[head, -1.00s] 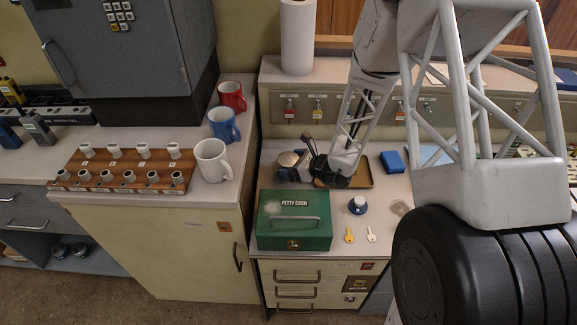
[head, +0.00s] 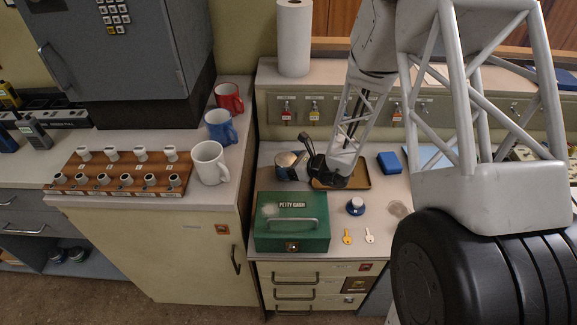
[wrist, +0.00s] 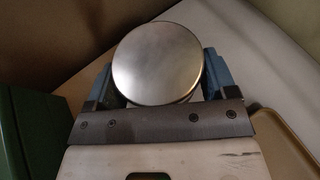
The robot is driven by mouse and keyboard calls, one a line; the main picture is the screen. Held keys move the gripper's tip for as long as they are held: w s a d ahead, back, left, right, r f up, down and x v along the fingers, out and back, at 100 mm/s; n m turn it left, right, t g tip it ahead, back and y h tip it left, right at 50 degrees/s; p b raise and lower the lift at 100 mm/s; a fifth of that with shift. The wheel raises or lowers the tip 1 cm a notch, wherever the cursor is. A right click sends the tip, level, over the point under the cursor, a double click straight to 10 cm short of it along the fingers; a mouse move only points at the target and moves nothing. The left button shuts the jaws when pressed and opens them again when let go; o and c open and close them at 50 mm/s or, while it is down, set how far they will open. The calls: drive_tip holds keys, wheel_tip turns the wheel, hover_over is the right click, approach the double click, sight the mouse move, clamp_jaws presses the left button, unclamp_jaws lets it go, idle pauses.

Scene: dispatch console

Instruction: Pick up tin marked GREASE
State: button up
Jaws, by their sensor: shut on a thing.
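A round tin with a plain metal lid (wrist: 157,65) stands between the blue fingers of my gripper (wrist: 157,85) in the wrist view. The gripper is shut on its sides. In the head view the tin (head: 286,159) shows on the counter area behind the green cash box, partly covered by my gripper (head: 293,166). No marking is readable on the tin, so I cannot confirm the word GREASE. I cannot tell whether its base touches the counter.
A green PETTY CASH box (head: 291,235) stands in front of the tin. A brown tray (head: 360,177) lies just right of my gripper. Mugs stand on the left cabinet.

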sight(289, 160)
drive_tip(key=shift+r, duration=4.65)
